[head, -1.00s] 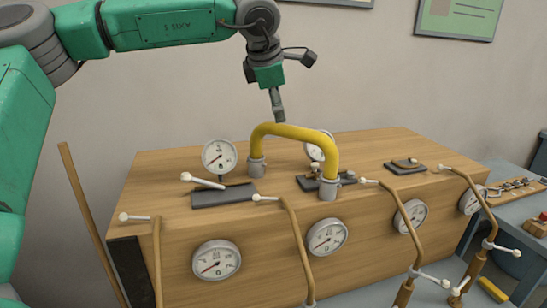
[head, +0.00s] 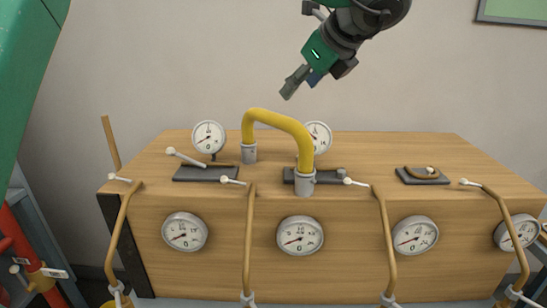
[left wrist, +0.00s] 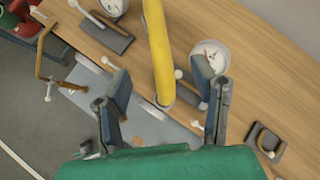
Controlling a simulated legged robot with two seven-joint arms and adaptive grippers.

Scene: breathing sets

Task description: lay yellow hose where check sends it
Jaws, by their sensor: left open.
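The yellow hose (head: 283,120) arches above the wooden cabinet, its ends in two grey collars, a rear one (head: 249,152) and a front one (head: 305,181). My left gripper (head: 290,88) is above the hose in the head view, tilted down and apart from it. In the left wrist view the left gripper (left wrist: 163,78) is open, and the hose (left wrist: 158,48) shows between its fingers, below them. Two gauges (head: 209,137) (head: 318,137) stand on the top. A lever plate (head: 207,173) lies near the left gauge. My right gripper is not in view.
The wooden cabinet (head: 400,152) carries several front gauges, such as one at the left (head: 185,232), and bent brown pipes (head: 249,240) with white handles. A dark plate with a small ring (head: 422,175) lies on the right of the top. Red equipment (head: 22,252) stands at lower left.

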